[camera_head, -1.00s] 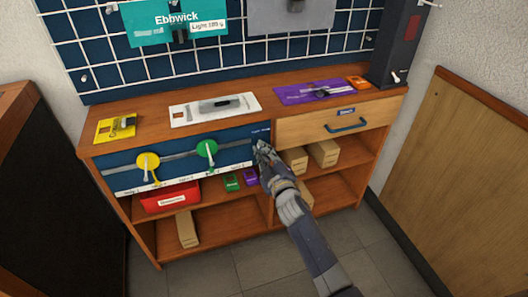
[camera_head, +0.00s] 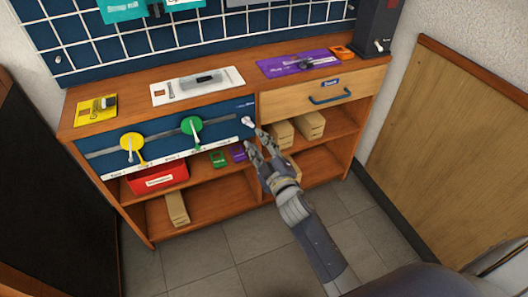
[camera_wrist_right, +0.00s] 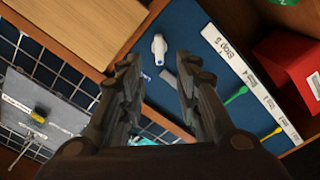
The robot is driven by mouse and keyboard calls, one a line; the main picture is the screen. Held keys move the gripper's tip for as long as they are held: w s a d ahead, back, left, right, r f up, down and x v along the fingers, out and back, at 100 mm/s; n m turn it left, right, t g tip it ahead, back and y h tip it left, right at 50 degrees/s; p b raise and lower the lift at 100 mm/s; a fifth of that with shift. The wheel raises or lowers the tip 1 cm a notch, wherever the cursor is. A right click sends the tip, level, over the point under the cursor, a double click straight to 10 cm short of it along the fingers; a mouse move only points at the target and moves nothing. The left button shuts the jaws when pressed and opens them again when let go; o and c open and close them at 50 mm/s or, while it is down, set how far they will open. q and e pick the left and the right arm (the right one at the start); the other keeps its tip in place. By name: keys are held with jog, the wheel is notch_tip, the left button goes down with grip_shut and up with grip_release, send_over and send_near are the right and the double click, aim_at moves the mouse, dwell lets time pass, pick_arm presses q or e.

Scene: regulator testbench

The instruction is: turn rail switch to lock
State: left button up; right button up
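The rail switch (camera_head: 247,121) is a small white knob at the right end of the blue panel (camera_head: 163,160). In the wrist view both fingers (camera_wrist_right: 154,68) are spread wide. The small label above the switch is too small to read. My left gripper is not in view.
The rail carries a yellow handle (camera_head: 131,143) and a green handle (camera_head: 191,127). A drawer with a blue pull (camera_head: 331,97) is right of the panel. Wooden blocks (camera_head: 311,124) and a red box (camera_head: 159,178) sit on the shelf below. The floor in front is clear.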

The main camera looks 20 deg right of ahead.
jog(key=shift+s, duration=1.9)
jog(key=shift+d, duration=0.1)
